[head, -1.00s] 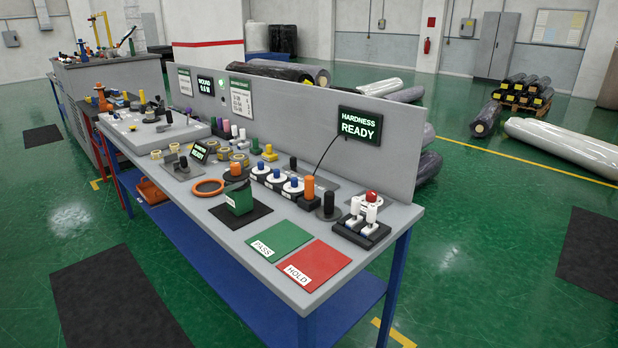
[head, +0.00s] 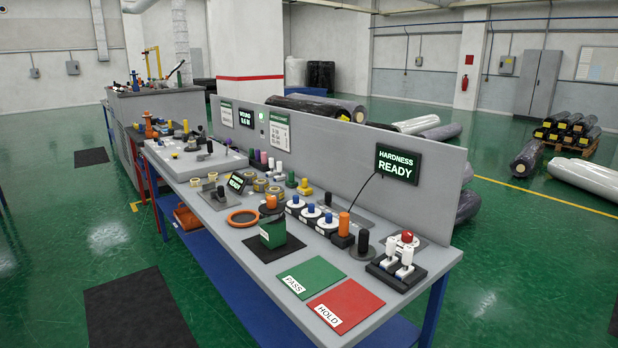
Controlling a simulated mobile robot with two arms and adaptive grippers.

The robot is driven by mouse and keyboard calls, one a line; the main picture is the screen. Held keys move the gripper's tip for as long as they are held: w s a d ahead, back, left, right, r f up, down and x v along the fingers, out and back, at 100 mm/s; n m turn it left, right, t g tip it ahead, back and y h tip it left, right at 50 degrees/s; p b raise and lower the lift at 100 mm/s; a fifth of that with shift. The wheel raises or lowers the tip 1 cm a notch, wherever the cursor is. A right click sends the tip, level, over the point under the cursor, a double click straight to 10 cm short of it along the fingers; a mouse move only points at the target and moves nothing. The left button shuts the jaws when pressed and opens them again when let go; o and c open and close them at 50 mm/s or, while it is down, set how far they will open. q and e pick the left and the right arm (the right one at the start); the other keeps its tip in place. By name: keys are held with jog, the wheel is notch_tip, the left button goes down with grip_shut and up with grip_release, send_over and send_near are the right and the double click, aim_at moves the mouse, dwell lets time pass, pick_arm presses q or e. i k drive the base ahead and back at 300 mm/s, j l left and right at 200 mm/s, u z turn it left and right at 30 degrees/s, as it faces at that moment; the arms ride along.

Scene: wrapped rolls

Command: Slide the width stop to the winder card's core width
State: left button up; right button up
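Neither of my grippers is in the head view. The long grey bench (head: 258,262) runs from the near right to the far left. At its far end a pale raised plate (head: 215,165) carries several dark, orange and yellow knobs and posts. The width stop may be among these small parts, but I cannot tell which one it is. Two white cards with green headers hang on the grey back panel: a left card (head: 226,114) and a right card (head: 276,131). Their text is too small to read, so I cannot tell which is the winder card.
A green PASS mat (head: 312,276) and a red HOLD mat (head: 350,305) lie at the bench's near end. The green floor at left is mostly open.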

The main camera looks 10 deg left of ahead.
aim_at(327, 196)
jog(key=i+j+u, duration=0.75)
jog(key=i+u, duration=0.4)
jog(key=i+j, duration=0.15)
jog(key=i, duration=0.45)
jog(key=i+j, duration=0.1)
jog(key=i, duration=0.55)
jog(key=i+j, duration=0.15)
jog(key=i, duration=0.45)
jog(key=i+j+z, duration=0.15)
jog(key=i+z, duration=0.25)
jog(key=i+j+z, duration=0.75)
jog(key=k+j+z, duration=0.2)
jog(key=i, duration=0.1)
